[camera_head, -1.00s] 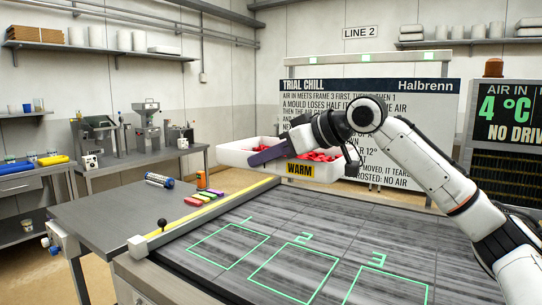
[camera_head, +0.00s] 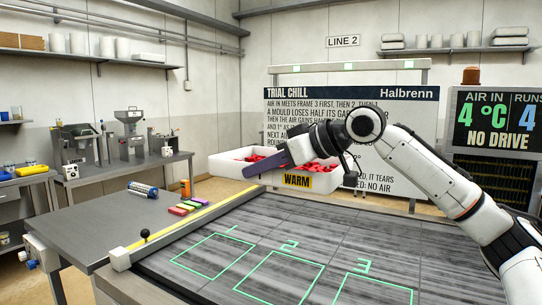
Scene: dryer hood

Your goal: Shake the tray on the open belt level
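My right gripper (camera_head: 296,152) reaches in from the right, high over the far edge of the belt. It appears shut on a dark purple flat slab (camera_head: 264,165), seen nearly edge-on and likely the tray. In the picture the slab slopes down to the left, in front of the white WARM bin. The grip itself is small and partly hidden. The open belt (camera_head: 330,225) lies below, grey and streaked, with green outlined frames numbered 1, 2 and 3, all empty. My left gripper is not in view.
A white bin (camera_head: 230,167) labelled WARM, with red pieces inside, stands behind the belt. A yellow-striped rail (camera_head: 190,218) edges the belt. A sign (camera_head: 493,123) reads AIR IN 4 °C, NO DRIVE.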

